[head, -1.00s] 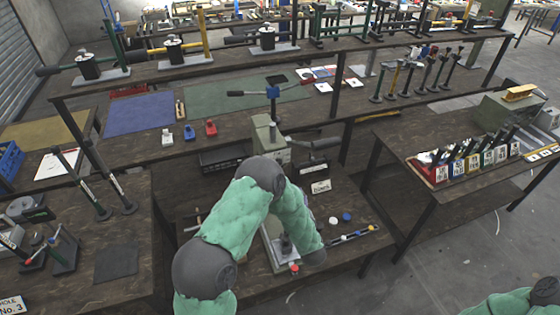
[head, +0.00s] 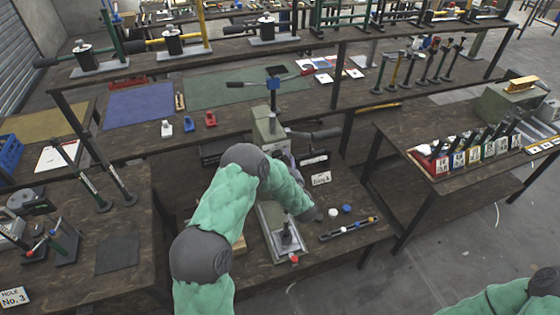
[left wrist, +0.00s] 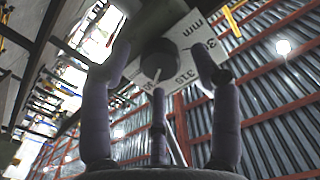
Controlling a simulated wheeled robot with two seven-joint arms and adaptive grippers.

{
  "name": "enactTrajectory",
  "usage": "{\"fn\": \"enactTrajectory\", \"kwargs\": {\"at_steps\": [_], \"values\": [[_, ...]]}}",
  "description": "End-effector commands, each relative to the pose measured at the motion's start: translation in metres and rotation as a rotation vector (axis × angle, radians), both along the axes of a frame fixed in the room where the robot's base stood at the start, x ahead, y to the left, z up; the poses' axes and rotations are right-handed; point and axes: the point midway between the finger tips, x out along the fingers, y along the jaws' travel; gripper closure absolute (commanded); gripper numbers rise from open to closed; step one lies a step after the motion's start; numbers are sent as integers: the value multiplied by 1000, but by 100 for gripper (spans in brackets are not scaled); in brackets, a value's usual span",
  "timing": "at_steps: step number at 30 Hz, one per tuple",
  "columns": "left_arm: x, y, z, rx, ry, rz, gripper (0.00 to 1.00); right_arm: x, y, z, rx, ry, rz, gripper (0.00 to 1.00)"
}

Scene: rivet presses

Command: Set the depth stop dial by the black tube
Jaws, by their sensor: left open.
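A dark round dial (left wrist: 160,58) shows in the left wrist view, with a light pointer below it and a pale plate (left wrist: 196,40) with printed numbers and "mm" behind it. My left gripper (left wrist: 160,80) points up at the dial; its fingers are spread around it, and I cannot tell whether they touch. In the head view my left gripper (head: 285,160) is at the grey-green press (head: 265,128), partly hidden by my arm. The dial is hidden there. I cannot identify the black tube for sure. My right gripper is out of view.
Below the press is a pale metal base (head: 268,222) with a post. A dark bar with coloured marks (head: 348,229), a blue cap (head: 347,208) and a white cap (head: 333,213) lie on the bench to its right. A small sign (head: 320,178) stands behind them.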

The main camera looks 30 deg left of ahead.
Motion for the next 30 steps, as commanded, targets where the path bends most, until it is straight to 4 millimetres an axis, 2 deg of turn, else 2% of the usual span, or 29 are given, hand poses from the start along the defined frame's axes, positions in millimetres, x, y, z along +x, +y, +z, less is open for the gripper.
{"fn": "enactTrajectory", "kwargs": {"at_steps": [11,13,17,18,30], "values": [[4,5,0,1,1,0,38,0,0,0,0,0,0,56],[4,5,0,1,1,0,52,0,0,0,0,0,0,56],[4,5,0,1,1,0,88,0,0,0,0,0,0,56],[4,5,0,1,1,0,94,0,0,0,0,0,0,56],[4,5,-1,-37,-46,0,94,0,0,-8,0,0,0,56]]}}
